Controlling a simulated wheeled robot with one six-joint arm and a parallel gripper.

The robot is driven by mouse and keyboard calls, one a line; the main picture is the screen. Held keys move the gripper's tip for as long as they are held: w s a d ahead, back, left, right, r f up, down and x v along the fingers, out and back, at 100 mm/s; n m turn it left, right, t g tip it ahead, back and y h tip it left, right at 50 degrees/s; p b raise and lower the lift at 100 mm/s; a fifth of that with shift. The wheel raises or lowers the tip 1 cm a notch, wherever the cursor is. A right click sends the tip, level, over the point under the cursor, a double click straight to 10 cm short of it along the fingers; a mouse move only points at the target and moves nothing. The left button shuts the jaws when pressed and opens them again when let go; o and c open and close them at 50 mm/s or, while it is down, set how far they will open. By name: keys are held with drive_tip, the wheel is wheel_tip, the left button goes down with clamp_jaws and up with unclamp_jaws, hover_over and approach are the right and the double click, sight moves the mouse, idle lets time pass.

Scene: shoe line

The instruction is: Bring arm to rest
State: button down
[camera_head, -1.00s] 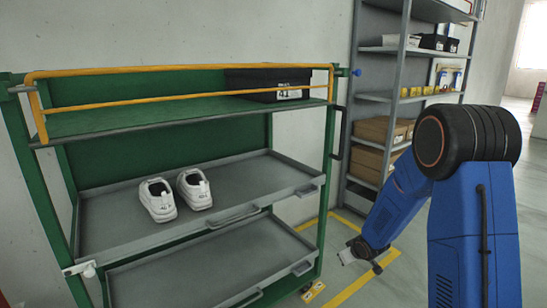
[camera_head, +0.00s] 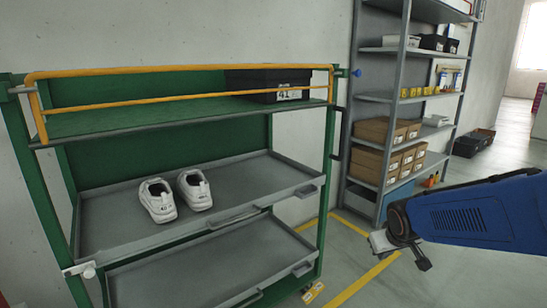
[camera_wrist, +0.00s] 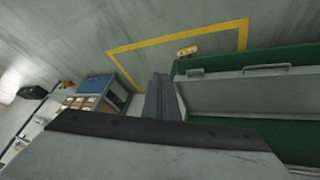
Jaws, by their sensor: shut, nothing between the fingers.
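My arm (camera_head: 470,217) reaches in from the right edge of the head view, its blue link lying nearly level. My gripper (camera_head: 381,242) is at its left end, above the floor and to the right of the green cart (camera_head: 326,160), apart from it. In the wrist view the gripper's dark fingers (camera_wrist: 160,97) are together with nothing between them. A pair of white shoes (camera_head: 176,196) stands on the cart's middle tray, well away from the gripper.
A black shoe box (camera_head: 268,84) sits on the cart's top shelf behind a yellow rail. A grey rack (camera_head: 399,75) with brown boxes (camera_head: 383,133) stands behind my gripper. Yellow lines (camera_head: 362,283) mark the floor. Dark crates (camera_head: 470,143) lie farther back.

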drive_tip(key=s+a+r, duration=0.1)
drive_tip(key=s+r, duration=0.1)
drive_tip(key=s, duration=1)
drive_tip(key=s+a+r+m+g+y, duration=0.1)
drive_tip(key=s+a+r, duration=0.1)
drive_tip(key=s, duration=1)
drive_tip(key=shift+s+r+m, duration=0.25)
drive_tip(key=shift+r+m, duration=0.05)
drive_tip(key=shift+r, duration=0.2)
